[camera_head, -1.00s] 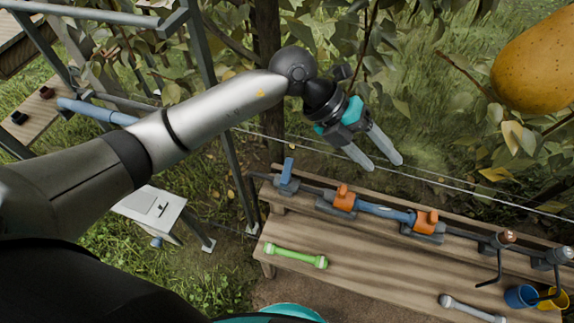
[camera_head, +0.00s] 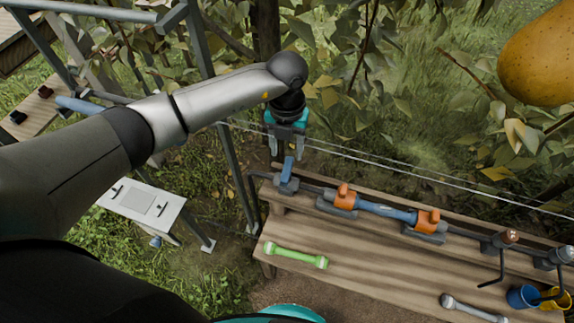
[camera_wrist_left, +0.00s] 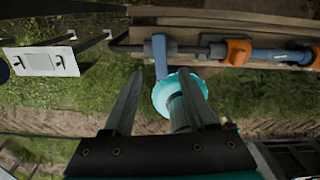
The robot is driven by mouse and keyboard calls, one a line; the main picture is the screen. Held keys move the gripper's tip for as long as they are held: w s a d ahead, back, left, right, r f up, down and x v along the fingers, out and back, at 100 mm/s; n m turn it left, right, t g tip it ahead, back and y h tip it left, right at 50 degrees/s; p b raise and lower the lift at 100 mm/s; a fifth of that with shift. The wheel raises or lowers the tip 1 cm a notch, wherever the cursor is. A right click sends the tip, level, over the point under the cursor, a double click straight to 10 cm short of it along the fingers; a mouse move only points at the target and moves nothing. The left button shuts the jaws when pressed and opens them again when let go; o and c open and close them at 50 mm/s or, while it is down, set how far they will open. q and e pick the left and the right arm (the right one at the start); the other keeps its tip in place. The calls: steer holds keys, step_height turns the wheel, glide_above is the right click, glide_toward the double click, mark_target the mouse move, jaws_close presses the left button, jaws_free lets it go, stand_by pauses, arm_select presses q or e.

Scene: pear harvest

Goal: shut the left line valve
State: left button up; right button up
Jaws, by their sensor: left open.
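The left line valve (camera_head: 287,184) is a grey body with a blue lever at the left end of the pipe on the bench. The lever stands up, leaning slightly, in the head view. In the left wrist view the blue lever (camera_wrist_left: 161,58) lies across the pipe line, between my fingertips in the picture. My left gripper (camera_head: 286,152) is open and empty, pointing down just above and behind the lever's top. Its two fingers also show in the left wrist view (camera_wrist_left: 161,78). Whether they touch the lever I cannot tell. My right gripper is not in view.
Orange-handled fittings (camera_head: 345,197) with a blue section follow along the pipe on the wooden bench (camera_head: 350,265). A steel post (camera_head: 236,170) and taut wires pass close to my arm.

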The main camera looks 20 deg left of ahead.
mark_target(287, 169)
arm_select(q)
step_height(287, 169, down, 7)
steer(key=shift+f+b, duration=0.1)
steer(key=shift+b, duration=0.45)
jaws_close()
stand_by(0.3)
